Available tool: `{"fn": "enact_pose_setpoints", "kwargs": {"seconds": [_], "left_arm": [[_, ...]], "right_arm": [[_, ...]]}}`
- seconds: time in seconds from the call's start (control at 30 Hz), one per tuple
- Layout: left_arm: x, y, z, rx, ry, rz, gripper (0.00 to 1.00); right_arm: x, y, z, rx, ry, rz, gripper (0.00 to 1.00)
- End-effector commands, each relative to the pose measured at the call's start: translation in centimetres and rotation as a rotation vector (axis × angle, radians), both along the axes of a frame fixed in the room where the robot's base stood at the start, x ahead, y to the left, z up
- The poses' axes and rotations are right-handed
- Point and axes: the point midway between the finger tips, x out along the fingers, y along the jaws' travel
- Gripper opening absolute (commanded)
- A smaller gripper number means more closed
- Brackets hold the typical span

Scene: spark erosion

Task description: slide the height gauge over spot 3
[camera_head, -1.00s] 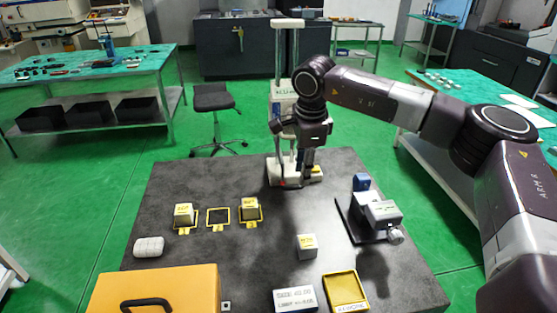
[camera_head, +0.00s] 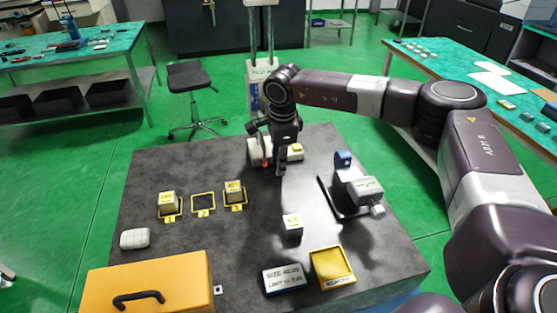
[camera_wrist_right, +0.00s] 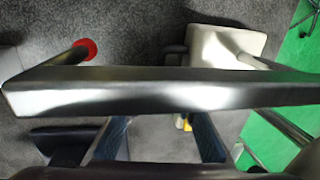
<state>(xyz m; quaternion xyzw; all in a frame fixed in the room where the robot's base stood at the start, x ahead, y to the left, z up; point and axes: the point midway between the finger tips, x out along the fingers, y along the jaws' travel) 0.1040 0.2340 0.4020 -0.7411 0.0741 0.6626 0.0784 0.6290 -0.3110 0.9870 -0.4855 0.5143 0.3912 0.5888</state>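The height gauge is white with two upright columns (camera_head: 261,50) and stands at the table's far edge. Its top is cut off in the head view. A red tip (camera_head: 265,163) shows by its white base (camera_head: 256,151); in the wrist view a red disc (camera_wrist_right: 85,48) shows at left. My right gripper (camera_head: 281,171) points down just right of the base; contact and finger opening are unclear. Three yellow-framed spots line the table's left half. The rightmost spot (camera_head: 242,209) and leftmost spot (camera_head: 162,217) hold pale blocks; the middle spot (camera_head: 203,203) is empty. Their numbers are too small to read surely.
A pale block (camera_head: 292,226) stands mid-table. A vise-like device (camera_head: 362,190) is at right. A yellow tray (camera_head: 332,268), a size sign (camera_head: 284,280) and an orange case (camera_head: 150,288) lie in front. Dark tabletop is clear between spots and gauge.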

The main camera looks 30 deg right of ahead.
Motion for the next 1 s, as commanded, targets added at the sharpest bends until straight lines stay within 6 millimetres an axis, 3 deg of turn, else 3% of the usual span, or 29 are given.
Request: {"fn": "enact_pose_setpoints", "kwargs": {"seconds": [0.13,0.37,0.77,0.87,1.0], "left_arm": [[-0.4,0.0,-0.1,0.0,0.006,0.0,0.4],[-1.5,0.1,-0.1,0.002,0.022,0.0,0.4],[-1.6,0.1,-0.2,0.002,0.024,0.0,0.4],[-1.6,0.1,-0.7,0.002,0.023,0.001,0.4],[-1.6,0.0,-1.6,0.002,0.023,0.001,0.4]], "right_arm": [[0.0,0.0,0.0,0.0,0.0,0.0,0.25],[0.0,0.0,0.0,0.0,0.0,0.0,0.0],[0.1,0.2,0.0,0.001,0.0,0.0,0.0],[0.4,1.6,-0.2,0.002,-0.002,0.003,0.0],[1.3,5.1,-0.3,0.006,-0.003,0.007,0.0]]}}
